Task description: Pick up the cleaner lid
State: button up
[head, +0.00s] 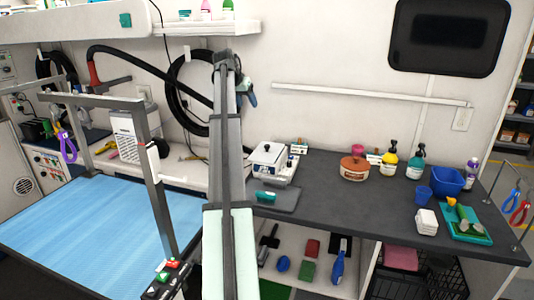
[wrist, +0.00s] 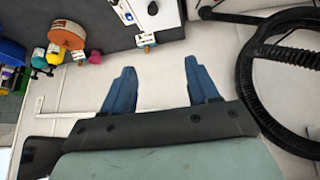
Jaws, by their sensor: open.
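My gripper (head: 249,93) is raised near the back wall, above and left of the counter. In the wrist view its two blue fingers (wrist: 160,68) are spread apart with nothing between them. A white box-shaped unit (head: 284,176), which looks like the cleaner, stands on the counter's left part. A pale flat lid with a small dark knob (head: 267,155) appears to lie on its top. The unit's white top also shows at the upper edge of the wrist view (wrist: 160,18), partly cut off. My gripper is well apart from it.
A grey mat with a teal-handled tool (head: 266,196) lies in front of the unit. A brown tub (head: 354,168), bottles (head: 389,158) and a blue bin (head: 448,181) stand farther right. A black hose (head: 178,100) hangs on the wall. The counter's middle is clear.

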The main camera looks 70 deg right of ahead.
jog(key=s+d+f+n+t+y, duration=0.1)
jog(key=s+d+f+n, duration=0.15)
jog(key=f, duration=0.25)
jog(key=s+d+f+n+t+y, duration=0.1)
jog(key=s+d+f+t, duration=0.15)
jog(key=f, duration=0.35)
send_over(267, 146)
jog(key=a, duration=0.2)
jog(key=shift+g, duration=0.35)
notch_tip(267, 146, down, 7)
jog(key=shift+w+f, duration=0.1)
jog(key=shift+w, duration=0.05)
jog(key=shift+s+x, duration=0.1)
jog(key=shift+x, duration=1.3)
jog(key=shift+s+x, duration=0.15)
jog(key=shift+x, duration=1.25)
jog(key=shift+s, duration=0.1)
jog(key=shift+c, duration=0.3)
grip_shut()
